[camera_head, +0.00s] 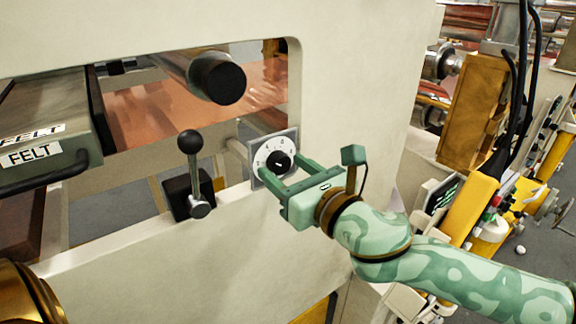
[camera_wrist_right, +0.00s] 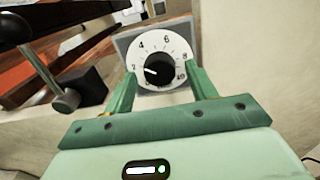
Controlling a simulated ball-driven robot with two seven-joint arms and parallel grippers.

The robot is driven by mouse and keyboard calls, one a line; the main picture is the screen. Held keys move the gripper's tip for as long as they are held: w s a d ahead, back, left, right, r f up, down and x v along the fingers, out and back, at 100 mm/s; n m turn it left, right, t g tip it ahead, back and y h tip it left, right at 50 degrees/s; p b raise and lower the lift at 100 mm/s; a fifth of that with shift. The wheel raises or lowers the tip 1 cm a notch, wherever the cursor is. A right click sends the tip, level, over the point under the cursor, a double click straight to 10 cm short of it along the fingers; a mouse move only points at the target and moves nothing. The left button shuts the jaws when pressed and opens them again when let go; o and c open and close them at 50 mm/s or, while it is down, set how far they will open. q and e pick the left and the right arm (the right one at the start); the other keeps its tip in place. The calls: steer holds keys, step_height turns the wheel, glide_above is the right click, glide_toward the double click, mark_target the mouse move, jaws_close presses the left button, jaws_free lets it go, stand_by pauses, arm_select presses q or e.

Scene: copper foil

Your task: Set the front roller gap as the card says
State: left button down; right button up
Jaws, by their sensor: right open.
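A round white dial (camera_head: 262,152) with a black knob (camera_head: 279,162) sits on a grey square plate on the cream machine wall. In the right wrist view, the dial (camera_wrist_right: 147,50) shows 4, 6, 8 and 10. The knob's (camera_wrist_right: 160,68) white pointer aims left, below the 4; the exact value is hard to read. My green right gripper (camera_head: 282,168) is open in front of the dial, its fingers to either side of the knob. I cannot tell whether they touch the dial face. No readable card is in view. My left gripper is not in view.
A black-ball lever (camera_head: 190,142) stands left of the dial. Behind the window are a black-ended roller (camera_head: 222,79) and copper foil (camera_head: 140,115). A FELT-labelled box (camera_head: 50,110) with a dark handle juts out at left. Yellow equipment (camera_head: 472,208) and cables fill the right.

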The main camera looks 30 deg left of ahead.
steer(key=shift+c, duration=0.3)
steer(key=c, duration=0.9)
steer(key=shift+m, duration=0.4)
steer(key=m+p, duration=0.2)
steer(key=m, duration=0.2)
steer(key=shift+r+m, duration=0.1)
steer(key=shift+m, duration=0.3)
steer(key=m+p, duration=0.2)
steer(key=m, duration=0.3)
steer(key=m+p, duration=0.1)
steer(key=m, duration=0.9)
steer(key=shift+m, duration=0.4)
